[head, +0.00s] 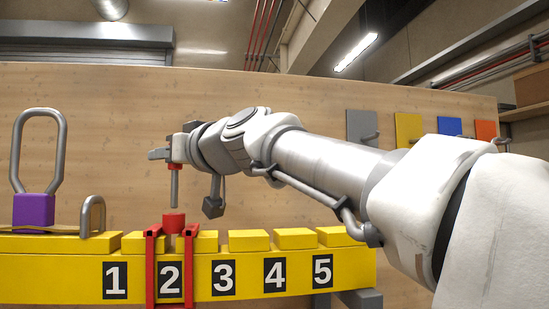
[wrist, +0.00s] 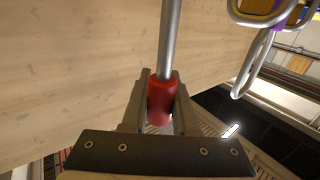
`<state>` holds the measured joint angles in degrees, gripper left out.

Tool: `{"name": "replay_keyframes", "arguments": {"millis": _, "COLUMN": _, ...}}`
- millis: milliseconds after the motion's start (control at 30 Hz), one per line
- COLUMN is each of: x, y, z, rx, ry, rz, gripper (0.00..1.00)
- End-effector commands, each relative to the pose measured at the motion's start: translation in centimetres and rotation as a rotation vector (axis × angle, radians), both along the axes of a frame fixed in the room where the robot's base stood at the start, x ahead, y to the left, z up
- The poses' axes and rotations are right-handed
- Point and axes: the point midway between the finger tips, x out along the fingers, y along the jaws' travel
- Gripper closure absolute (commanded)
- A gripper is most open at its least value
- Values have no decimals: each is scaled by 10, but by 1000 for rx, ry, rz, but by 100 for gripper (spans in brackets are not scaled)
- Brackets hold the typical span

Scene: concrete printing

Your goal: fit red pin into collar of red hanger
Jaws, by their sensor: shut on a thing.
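The red pin has a red head (head: 175,167) and a grey metal shaft (head: 174,188) that points straight down in the head view. My gripper (head: 165,155) is shut on the red head; the wrist view shows the head (wrist: 162,98) between both fingers (wrist: 161,78). The red hanger (head: 152,265) straddles the yellow beam at number 2. A red collar-like block (head: 174,222) shows at its top, between its two uprights. The shaft's lower end is above this block, with a small gap. The collar's hole cannot be seen.
The yellow beam (head: 345,262) carries numbers 1 to 5 and raised yellow blocks. A purple block with a tall grey loop (head: 34,208) and a smaller grey loop (head: 93,216) stand at the left. A wooden panel (head: 300,200) is behind.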

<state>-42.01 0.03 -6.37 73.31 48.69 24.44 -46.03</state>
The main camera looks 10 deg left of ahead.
Motion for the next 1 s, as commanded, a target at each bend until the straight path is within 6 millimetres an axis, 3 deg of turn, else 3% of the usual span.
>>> {"name": "replay_keyframes", "arguments": {"millis": 1000, "x": 0, "y": 0, "z": -29, "rx": 1, "ry": 0, "rz": 0, "gripper": 100}}
